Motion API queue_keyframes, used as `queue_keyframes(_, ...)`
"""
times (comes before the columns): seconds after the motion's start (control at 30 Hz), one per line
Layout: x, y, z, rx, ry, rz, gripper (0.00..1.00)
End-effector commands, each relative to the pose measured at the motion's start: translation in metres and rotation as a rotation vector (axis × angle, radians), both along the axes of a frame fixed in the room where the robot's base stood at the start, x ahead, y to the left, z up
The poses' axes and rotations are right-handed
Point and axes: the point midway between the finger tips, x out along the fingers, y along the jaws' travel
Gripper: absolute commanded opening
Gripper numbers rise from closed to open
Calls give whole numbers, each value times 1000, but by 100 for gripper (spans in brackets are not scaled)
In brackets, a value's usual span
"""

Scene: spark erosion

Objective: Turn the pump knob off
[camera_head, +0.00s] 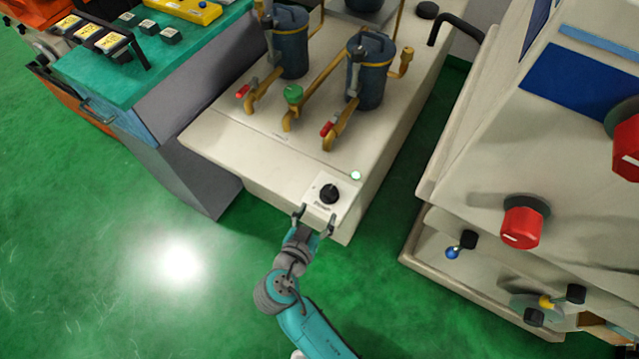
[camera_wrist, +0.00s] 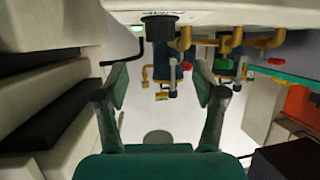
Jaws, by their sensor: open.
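The pump knob (camera_head: 329,193) is a round black knob on a white labelled plate (camera_head: 314,187) at the near corner of the cream pump cabinet. Its pointer direction is too small to tell. My gripper (camera_head: 315,216) is open and empty, just in front of the plate's near edge, its fingertips apart from the knob. In the wrist view the black knob (camera_wrist: 160,27) shows at the top, sideways between the two spread fingers of my gripper (camera_wrist: 163,88) but above them in the picture. A pale green lamp (camera_head: 355,175) sits beside the plate and looks lit.
The cream cabinet (camera_head: 240,150) carries dark blue canisters (camera_head: 370,75), brass pipes and red-handled valves (camera_head: 328,129) behind the knob. A green-topped console (camera_head: 110,75) stands left. A cream machine with red knobs (camera_head: 522,222) stands right. Green floor (camera_head: 120,290) is free in front.

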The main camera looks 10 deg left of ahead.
Motion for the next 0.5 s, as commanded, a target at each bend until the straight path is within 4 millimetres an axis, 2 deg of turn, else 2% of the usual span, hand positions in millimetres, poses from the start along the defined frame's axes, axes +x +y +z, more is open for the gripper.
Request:
queue_keyframes(0.17,13,-3,-5,1,-1,-6,70)
queue_keyframes(0.5,67,-14,-28,0,0,-6,70)
